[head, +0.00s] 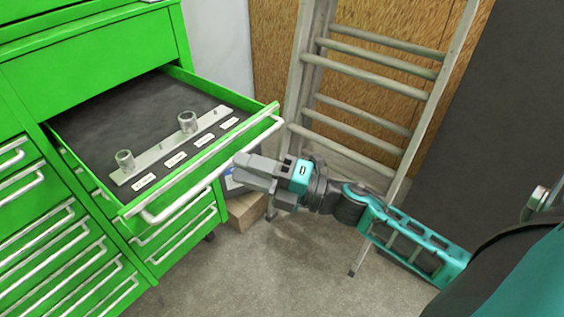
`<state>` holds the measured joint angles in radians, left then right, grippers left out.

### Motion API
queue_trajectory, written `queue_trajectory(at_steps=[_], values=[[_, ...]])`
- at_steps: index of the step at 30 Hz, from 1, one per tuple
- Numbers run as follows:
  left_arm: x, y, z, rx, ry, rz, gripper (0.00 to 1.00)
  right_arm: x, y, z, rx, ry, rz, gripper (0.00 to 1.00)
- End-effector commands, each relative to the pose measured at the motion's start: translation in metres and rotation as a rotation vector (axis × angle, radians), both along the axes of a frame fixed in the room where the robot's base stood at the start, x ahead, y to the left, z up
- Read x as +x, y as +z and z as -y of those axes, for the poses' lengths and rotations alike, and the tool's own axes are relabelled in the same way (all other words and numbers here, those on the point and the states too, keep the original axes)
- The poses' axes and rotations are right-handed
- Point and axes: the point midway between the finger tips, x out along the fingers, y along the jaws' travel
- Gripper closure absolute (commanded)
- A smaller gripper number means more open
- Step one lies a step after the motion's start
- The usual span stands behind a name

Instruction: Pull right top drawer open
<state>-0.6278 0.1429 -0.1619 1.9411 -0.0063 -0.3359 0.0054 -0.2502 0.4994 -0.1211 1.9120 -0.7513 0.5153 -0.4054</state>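The right top drawer (95,115) of the green cabinet is pulled well out, and its dark-lined inside shows. Its silver bar handle (180,199) runs along the green front. My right gripper (238,167) is at the handle's right half, its fingertips overlapping or very close to the bar. I cannot tell whether the fingers are closed around the bar or just beside it. My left gripper is not in view.
A metal plate with two short cylinders (187,122) and several white labels lies in the drawer. Closed drawers (60,245) with silver handles are below and left. A ladder (370,85) leans behind my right arm. A cardboard box (247,211) sits on the floor, which is clear in front.

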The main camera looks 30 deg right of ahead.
Motion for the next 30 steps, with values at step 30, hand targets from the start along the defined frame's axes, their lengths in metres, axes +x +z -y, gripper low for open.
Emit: queue_trajectory(at_steps=[30], values=[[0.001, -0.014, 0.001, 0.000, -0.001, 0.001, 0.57, -0.083, -0.021, 0.077, 0.000, 0.000, 0.000, 0.61]])
